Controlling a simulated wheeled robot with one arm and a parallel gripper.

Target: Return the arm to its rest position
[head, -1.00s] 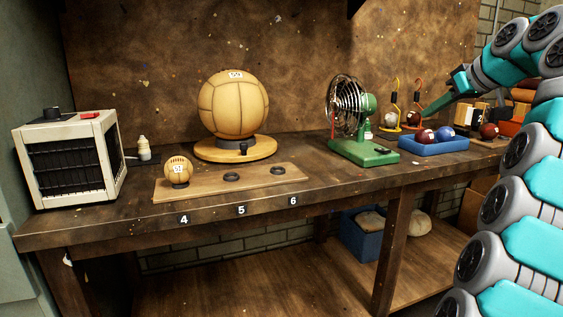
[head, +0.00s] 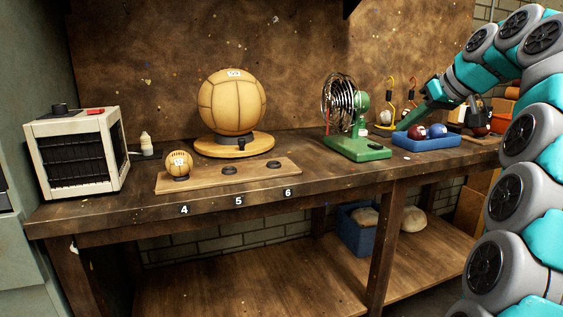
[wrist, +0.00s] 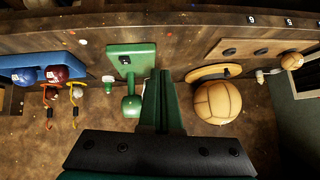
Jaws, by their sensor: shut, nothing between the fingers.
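My arm comes in from the right side of the head view, with teal and grey links. My gripper (head: 404,124) is shut and empty, its green fingers pointing down and left just above the back left of the blue tray (head: 428,141). In the wrist view my gripper (wrist: 159,76) shows its two fingers together, with nothing between them. That view looks upside down at the bench, with the green fan (wrist: 130,60) left of the fingers and the large tan ball (wrist: 217,102) right of them.
The wooden bench (head: 330,178) carries a heater (head: 78,150), the large ball (head: 232,103) on a round stand, a board (head: 255,172) with a small ball (head: 179,164), and a fan (head: 360,147). The tray holds a red ball (head: 417,132) and a blue ball (head: 437,131). Hooked stands rise behind it.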

